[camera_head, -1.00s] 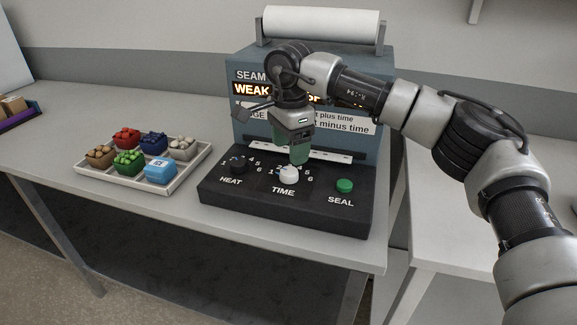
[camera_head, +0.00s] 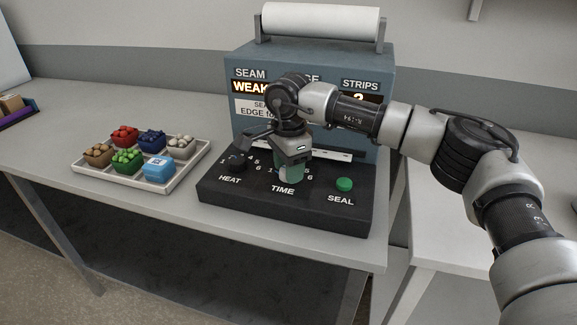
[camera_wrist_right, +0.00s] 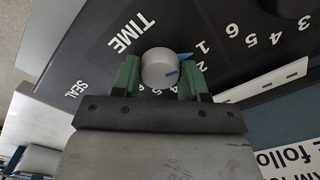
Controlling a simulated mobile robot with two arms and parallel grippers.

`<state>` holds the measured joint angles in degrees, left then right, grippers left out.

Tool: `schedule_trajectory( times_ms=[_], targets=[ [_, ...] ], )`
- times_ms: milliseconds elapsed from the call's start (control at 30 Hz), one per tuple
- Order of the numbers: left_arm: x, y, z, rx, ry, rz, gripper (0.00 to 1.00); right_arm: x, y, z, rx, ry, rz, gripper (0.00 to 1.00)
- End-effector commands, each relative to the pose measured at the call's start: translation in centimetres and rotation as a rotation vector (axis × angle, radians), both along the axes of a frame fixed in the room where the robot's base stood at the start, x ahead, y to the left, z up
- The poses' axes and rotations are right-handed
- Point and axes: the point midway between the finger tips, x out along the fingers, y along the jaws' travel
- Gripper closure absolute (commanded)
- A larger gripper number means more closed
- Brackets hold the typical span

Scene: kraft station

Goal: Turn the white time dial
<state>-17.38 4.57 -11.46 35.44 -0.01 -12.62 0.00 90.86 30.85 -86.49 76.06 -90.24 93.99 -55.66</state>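The white time dial (camera_wrist_right: 160,68) is a round knob with a blue pointer, on the black control panel (camera_head: 236,206) above the word TIME. In the wrist view its pointer aims near the printed 1 and 2. My right gripper (camera_wrist_right: 160,76) points down over it, with one green finger on each side of the dial. The fingers are apart; I cannot tell whether they touch the dial. In the head view the right gripper (camera_head: 289,172) hides most of the dial. My left gripper is in neither view.
The black heat dial (camera_head: 238,163) is left of the time dial, and the green seal button (camera_head: 344,184) is right. The blue sealing machine (camera_head: 240,62) stands behind. A white tray (camera_head: 142,186) with several small coloured boxes lies left on the grey table (camera_head: 130,215).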

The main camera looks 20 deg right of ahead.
Motion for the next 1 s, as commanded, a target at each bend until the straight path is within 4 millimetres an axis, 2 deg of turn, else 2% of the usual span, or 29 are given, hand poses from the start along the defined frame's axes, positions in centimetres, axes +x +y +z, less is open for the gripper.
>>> schedule_trajectory(
  times_ms=[267,467,1000],
  targets=[
    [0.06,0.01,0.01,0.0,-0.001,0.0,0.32,0.0,0.01,-0.01,0.0,0.0,-0.016,0.8],
    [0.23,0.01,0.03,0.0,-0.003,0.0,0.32,0.02,0.02,-0.01,0.0,0.001,-0.093,0.8],
    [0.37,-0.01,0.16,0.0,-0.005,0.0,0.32,0.02,0.04,0.0,0.0,0.001,-0.563,0.8]
  ],
)
